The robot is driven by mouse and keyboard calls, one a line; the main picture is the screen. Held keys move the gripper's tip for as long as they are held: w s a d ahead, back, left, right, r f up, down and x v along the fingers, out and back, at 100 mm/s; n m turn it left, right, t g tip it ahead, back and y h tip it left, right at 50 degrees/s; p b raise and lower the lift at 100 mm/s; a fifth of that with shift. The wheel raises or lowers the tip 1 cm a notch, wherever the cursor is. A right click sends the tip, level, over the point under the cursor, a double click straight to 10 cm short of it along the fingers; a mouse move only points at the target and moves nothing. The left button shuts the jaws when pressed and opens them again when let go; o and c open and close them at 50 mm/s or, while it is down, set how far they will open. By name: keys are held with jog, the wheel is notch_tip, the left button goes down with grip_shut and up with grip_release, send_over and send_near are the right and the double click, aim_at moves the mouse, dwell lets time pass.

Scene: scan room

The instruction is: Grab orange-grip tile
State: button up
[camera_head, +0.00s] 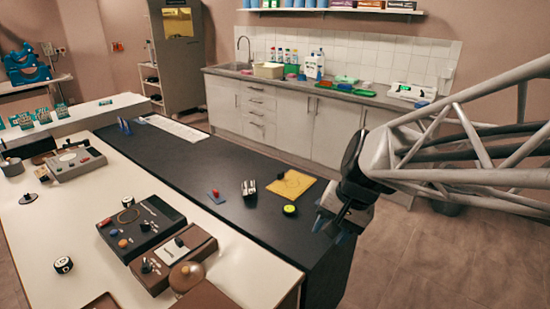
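A small blue tile (215,198) with an orange-red grip on top lies on the black tabletop (190,168), left of a black-and-white block (249,188). It looks like the orange-grip tile, though it is small in view. My gripper (331,230) hangs at the table's right edge, well to the right of the tile and apart from it. Its two blue-tipped fingers stand apart with nothing visible between them, so it looks open.
A yellow mat (290,185) and a yellow-topped round item (289,210) lie between my gripper and the tile. Control boxes (141,226) stand on the white counter (85,235) in front. The black tabletop left of the tile is mostly clear.

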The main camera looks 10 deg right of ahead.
jog(key=w+d+f+m+t+y, duration=0.1)
jog(key=w+d+f+m+y, duration=0.2)
jog(key=w, duration=0.5)
jog(key=w+d+f+m+t+y, duration=0.1)
jog(key=w+f+m, duration=0.3)
jog(key=w, duration=0.3)
jog(key=w+d+f+m+y, duration=0.2)
jog(key=w+d+f+m, duration=0.15)
jog(key=w, duration=0.45)
jog(key=w+d+f+m+t, duration=0.2)
jog(key=w+d+f+m, duration=0.1)
jog(key=w+d+f, duration=0.1)
jog(key=w+d+f+m+t, duration=0.2)
jog(key=w+d+f+m, duration=0.2)
jog(key=w+d+f, duration=0.1)
jog(key=w+d+f+m+t, duration=0.2)
jog(key=w+d+f+m, duration=0.2)
jog(key=f, duration=0.2)
jog(key=shift+w+d, duration=0.2)
jog(key=shift+w, duration=0.1)
jog(key=shift+x, duration=1.3)
jog(key=shift+r, duration=0.1)
jog(key=shift+x, duration=2.65)
